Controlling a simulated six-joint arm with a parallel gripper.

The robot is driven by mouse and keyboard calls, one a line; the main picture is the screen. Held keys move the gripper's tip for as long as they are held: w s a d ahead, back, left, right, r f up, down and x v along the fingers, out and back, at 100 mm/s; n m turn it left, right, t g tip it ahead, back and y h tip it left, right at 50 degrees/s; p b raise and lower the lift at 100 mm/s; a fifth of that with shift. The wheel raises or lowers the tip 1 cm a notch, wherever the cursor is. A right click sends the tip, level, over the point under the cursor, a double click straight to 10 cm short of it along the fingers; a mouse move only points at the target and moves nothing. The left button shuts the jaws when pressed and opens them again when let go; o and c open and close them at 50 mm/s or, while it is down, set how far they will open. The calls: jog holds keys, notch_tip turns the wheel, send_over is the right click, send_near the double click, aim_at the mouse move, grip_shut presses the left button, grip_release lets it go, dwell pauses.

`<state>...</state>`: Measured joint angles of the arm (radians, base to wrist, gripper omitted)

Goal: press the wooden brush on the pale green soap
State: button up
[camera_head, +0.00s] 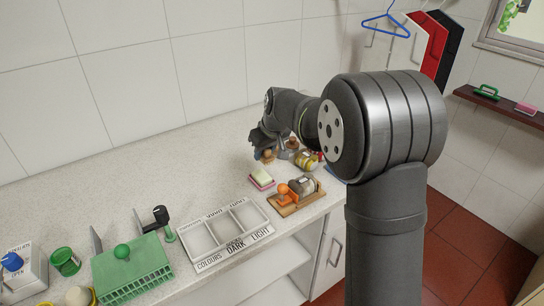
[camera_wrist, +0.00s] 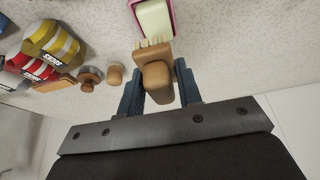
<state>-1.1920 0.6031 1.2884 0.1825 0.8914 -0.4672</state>
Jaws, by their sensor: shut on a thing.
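The wooden brush (camera_wrist: 157,82) is between the two blue fingers of my gripper (camera_wrist: 158,92), which is shut on its wooden body. Its pale bristles (camera_wrist: 152,43) point toward the soap. The pale green soap (camera_wrist: 155,18) lies in a pink dish (camera_wrist: 172,34) at the top of the wrist view, partly cut off by the frame. The bristles are close to the dish's near edge; I cannot tell their height above it. In the head view, my gripper (camera_head: 267,148) and the brush (camera_head: 267,157) are just behind the soap (camera_head: 261,175), and my arm partly hides them.
Yellow (camera_wrist: 52,40) and red (camera_wrist: 31,67) jars and a wooden knob (camera_wrist: 89,79) stand beside the brush. A labelled sorting tray (camera_head: 226,234) and green box (camera_head: 132,272) are further left.

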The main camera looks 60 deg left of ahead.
aim_at(260, 172)
jog(key=shift+a+f, duration=0.25)
jog(key=shift+a, duration=0.65)
jog(key=shift+f, duration=2.9)
jog(key=shift+f, duration=0.6)
jog(key=shift+r, duration=3.55)
